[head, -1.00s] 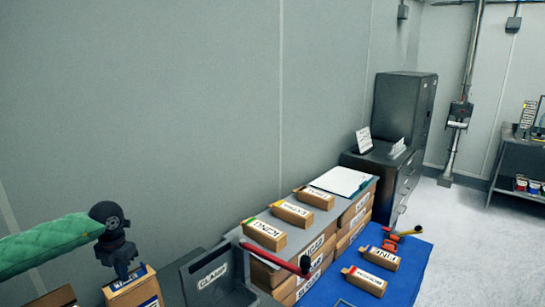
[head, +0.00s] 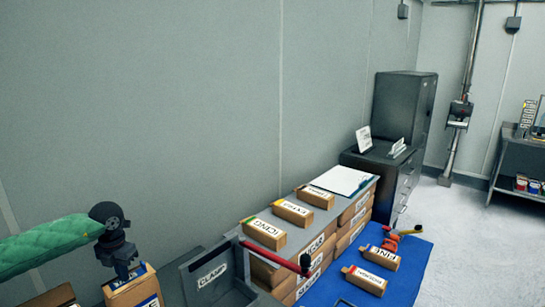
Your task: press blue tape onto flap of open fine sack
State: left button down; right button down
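My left gripper (head: 122,266) points down at the lower left, under my green-sleeved arm. Its fingertips meet or overlap the top of a tan sack (head: 133,290) with a white label and some blue at its front edge. I cannot tell whether it touches the sack or whether its fingers are open. A small tan pack whose label seems to read FINE (head: 380,258) lies on the blue mat (head: 411,281) at the right. No open flap shows clearly on it. I cannot make out a separate piece of blue tape. My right gripper is out of view.
A grey bin labelled CLAMP (head: 212,277) with a red lever (head: 270,255) stands right of the gripper. Several labelled packs, one reading ICING (head: 265,233), and a clipboard (head: 342,181) lie on stacked boxes. Another pack (head: 365,280) and orange tools (head: 391,243) lie on the mat.

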pick_arm(q)
notch_tip(320, 180, up, 8)
jog(key=p, duration=0.2)
dwell(1.0)
jog(key=shift+f, duration=0.1)
